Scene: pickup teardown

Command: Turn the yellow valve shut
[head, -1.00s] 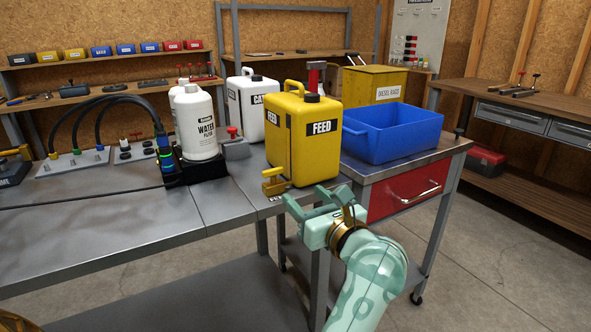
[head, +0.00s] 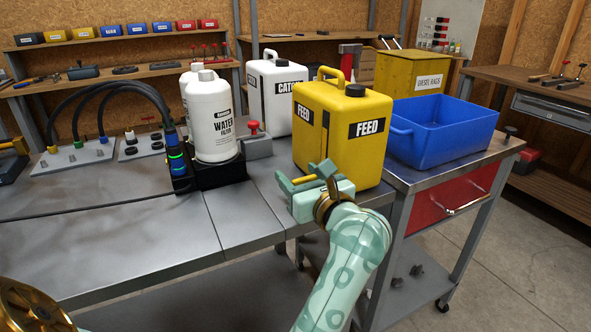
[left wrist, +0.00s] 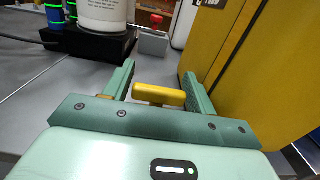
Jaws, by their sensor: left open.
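The yellow feed can (head: 343,132) stands upright near the front edge of the grey bench. The yellow valve (head: 309,179) sits low at its front left, and its handle (left wrist: 158,95) shows as a short yellow bar in the left wrist view. My left gripper (head: 305,175) is open with a finger on either side of the handle. In the left wrist view the gripper (left wrist: 158,78) shows gaps between the handle and both fingers, the right gap being small. The valve's body is mostly hidden behind the gripper. My right gripper is not in view.
The white water filter bottle (head: 213,120) stands in a black base left of the can. A grey block with a red knob (head: 254,128) is between them. A blue bin (head: 445,130) stands right of the can. The bench's front left is clear except for a cable.

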